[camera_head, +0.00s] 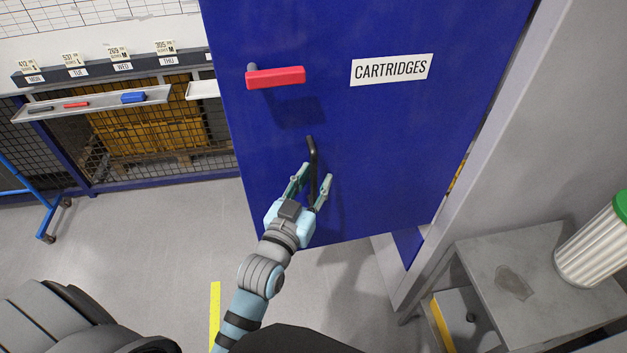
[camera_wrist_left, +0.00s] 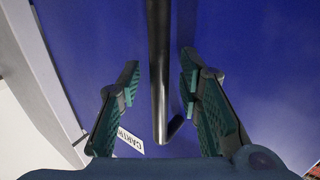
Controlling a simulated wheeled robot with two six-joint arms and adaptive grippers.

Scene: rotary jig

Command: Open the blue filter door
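The blue door (camera_head: 370,150) carries a white CARTRIDGES label (camera_head: 392,69), a red lever (camera_head: 276,77) near its upper left and a dark upright bar handle (camera_head: 311,148) below the lever. The door seems to stand at an angle to the grey frame (camera_head: 475,150) on its right. My left gripper (camera_head: 317,174) is open at the lower part of the bar handle. In the left wrist view the bar (camera_wrist_left: 159,60) runs between the two spread fingers, with a gap on both sides. My right gripper is not in view.
A grey stand (camera_head: 520,255) with a white, green-capped filter cartridge (camera_head: 590,245) is at the right. A mesh cage (camera_head: 150,130) with a shelf (camera_head: 95,103) of small items is at the back left. The floor (camera_head: 140,240) left of the door is clear.

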